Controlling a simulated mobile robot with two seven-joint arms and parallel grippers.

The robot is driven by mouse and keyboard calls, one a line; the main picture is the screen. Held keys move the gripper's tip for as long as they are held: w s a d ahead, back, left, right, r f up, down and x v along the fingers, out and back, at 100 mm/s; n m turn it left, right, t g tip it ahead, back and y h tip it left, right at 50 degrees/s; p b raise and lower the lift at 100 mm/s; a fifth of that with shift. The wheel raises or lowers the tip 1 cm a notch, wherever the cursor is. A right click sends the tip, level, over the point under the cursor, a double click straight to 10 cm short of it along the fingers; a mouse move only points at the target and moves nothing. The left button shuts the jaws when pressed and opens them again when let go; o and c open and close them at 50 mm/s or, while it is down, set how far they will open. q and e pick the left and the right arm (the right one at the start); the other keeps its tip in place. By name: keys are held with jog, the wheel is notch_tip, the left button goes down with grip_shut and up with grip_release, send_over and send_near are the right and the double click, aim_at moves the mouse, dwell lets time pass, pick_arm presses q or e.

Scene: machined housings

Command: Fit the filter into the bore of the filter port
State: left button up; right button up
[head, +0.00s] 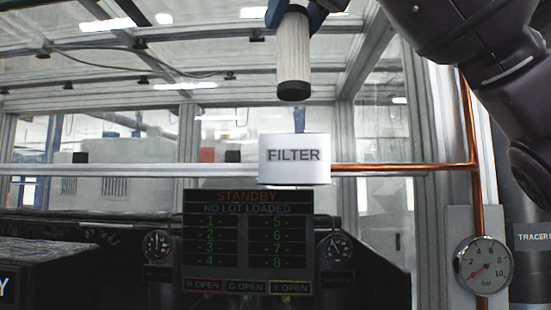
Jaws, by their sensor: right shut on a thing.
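The filter (293,55) is a pale pleated cylinder with a dark lower end cap. It hangs upright near the top middle of the head view. My right gripper (295,12) is shut on its upper part and is partly cut off by the top edge. The filter port (294,158) is a white block lettered FILTER, below the filter. In the picture a gap shows between the filter's lower end and the block's top edge. The bore cannot be seen from here. My left gripper is not in view.
A copper pipe (400,167) runs right from the block and a pale rail (130,170) runs left. A dark display panel (248,240) reads STANDBY below. A pressure gauge (483,266) is at lower right, with smaller dials beside the display. My right arm fills the upper right.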

aim_at(302, 71)
jog(key=shift+w+a, duration=0.1)
jog(key=shift+w, duration=0.1)
jog(key=shift+w+f, duration=0.1)
jog(key=shift+f, duration=0.2)
notch_tip(302, 71, down, 5)
jog(key=shift+r, duration=0.2)
jog(key=shift+f, duration=0.55)
notch_tip(302, 71, down, 4)
jog(key=shift+r, duration=0.2)
jog(key=shift+s, duration=0.2)
jog(key=shift+f, duration=0.1)
